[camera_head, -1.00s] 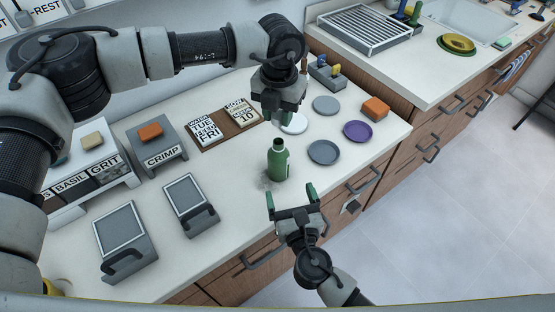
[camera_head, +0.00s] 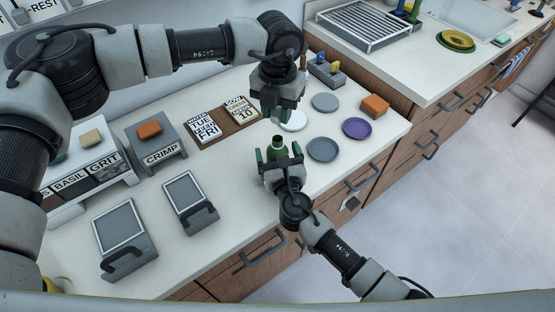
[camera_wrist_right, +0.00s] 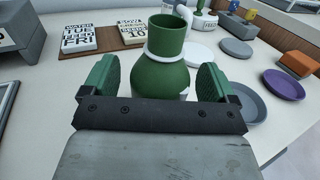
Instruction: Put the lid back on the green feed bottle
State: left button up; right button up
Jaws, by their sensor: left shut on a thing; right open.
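The green feed bottle (camera_head: 278,146) stands upright on the counter with its mouth open. In the right wrist view the bottle (camera_wrist_right: 166,68) shows a wide green neck, a white ring and a rounded body. My right gripper (camera_head: 278,158) is open, with one green finger pad on each side of the bottle; the wrist view shows gaps beside the bottle. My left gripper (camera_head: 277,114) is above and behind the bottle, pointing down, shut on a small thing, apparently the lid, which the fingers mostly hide.
Behind and right of the bottle are a white saucer (camera_head: 297,124), grey saucers (camera_head: 323,149), a purple saucer (camera_head: 357,128) and an orange block (camera_head: 375,106). Label cards on a wooden board (camera_head: 238,127) lie to the left.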

aim_at(278, 139)
jog(key=shift+c, duration=0.3)
jog(key=c, duration=1.3)
pick_arm(q)
jog(key=shift+f, duration=2.45)
jog(key=shift+f, duration=0.1)
jog(key=shift+f, duration=0.8)
jog(key=shift+f, duration=0.55)
